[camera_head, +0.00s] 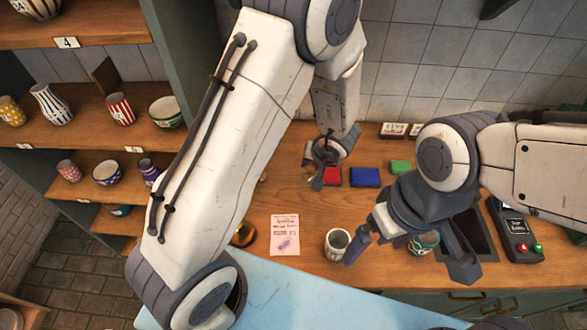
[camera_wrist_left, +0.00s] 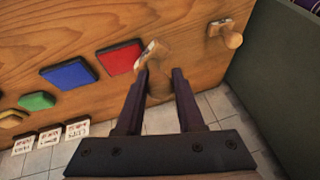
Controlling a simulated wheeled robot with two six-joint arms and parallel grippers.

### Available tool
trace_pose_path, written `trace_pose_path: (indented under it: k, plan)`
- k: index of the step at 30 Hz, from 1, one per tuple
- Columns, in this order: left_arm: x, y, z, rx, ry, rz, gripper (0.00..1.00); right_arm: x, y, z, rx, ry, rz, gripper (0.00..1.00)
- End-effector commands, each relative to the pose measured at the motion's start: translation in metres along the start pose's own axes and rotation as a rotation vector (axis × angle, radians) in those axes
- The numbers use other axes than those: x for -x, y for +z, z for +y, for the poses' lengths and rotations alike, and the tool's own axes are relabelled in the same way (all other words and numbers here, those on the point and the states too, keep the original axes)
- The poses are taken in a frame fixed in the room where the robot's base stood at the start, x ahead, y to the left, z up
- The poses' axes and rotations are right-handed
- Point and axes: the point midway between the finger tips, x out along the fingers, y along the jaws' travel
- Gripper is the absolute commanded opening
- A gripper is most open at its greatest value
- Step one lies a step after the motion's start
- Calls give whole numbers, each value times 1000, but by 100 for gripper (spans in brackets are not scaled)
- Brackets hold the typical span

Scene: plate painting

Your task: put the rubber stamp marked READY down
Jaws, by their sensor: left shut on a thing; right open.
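My left gripper (camera_head: 321,166) is at the back of the wooden counter, beside the red ink pad (camera_head: 333,177). In the left wrist view, its two fingers (camera_wrist_left: 157,82) are shut on a wooden stamp (camera_wrist_left: 152,52). The stamp's pale end shows beyond the fingertips, near the red pad (camera_wrist_left: 119,57); I cannot tell whether it touches the counter. Its marking cannot be read. Another wooden stamp (camera_wrist_left: 231,39) stands near the counter's edge.
Blue (camera_head: 366,177) and green (camera_head: 400,167) pads lie right of the red one. Lettered cards (camera_head: 394,130) stand at the back. A striped cup (camera_head: 337,241), a pink printed sheet (camera_head: 285,235) and a button panel (camera_head: 515,230) are on the counter. Shelves (camera_head: 90,98) of pottery stand left.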

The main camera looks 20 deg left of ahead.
Motion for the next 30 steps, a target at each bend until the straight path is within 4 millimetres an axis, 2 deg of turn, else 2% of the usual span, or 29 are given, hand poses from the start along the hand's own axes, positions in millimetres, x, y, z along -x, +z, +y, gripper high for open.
trace_pose_path:
  k: [1, 4, 7, 11, 18, 21, 25, 30]
  plan:
    - [18, -6, 8, 10, -2, -6, 1, 20, -1, -1, 1, 0, -1, 100]
    - [27, -7, 19, 32, -9, -20, 1, 29, -1, -2, 2, 0, -1, 100]
    - [24, -6, 20, 46, -14, -30, 1, 29, -1, -2, 3, 0, -1, 100]
    - [2, -5, 6, 53, -17, -36, 1, 18, -1, -1, 2, 0, -1, 100]
    - [-49, -12, -33, 52, -16, -33, 1, -4, 1, 0, -3, 0, -2, 100]
    - [-64, -14, -46, 52, -14, -33, 1, -9, 1, 1, -4, 0, -1, 100]
    - [-76, -16, -57, 50, -14, -32, 1, -12, 1, 1, -5, 0, -1, 100]
    - [-90, -12, -57, 46, -13, -32, 1, -20, 1, 2, -6, 0, -1, 100]
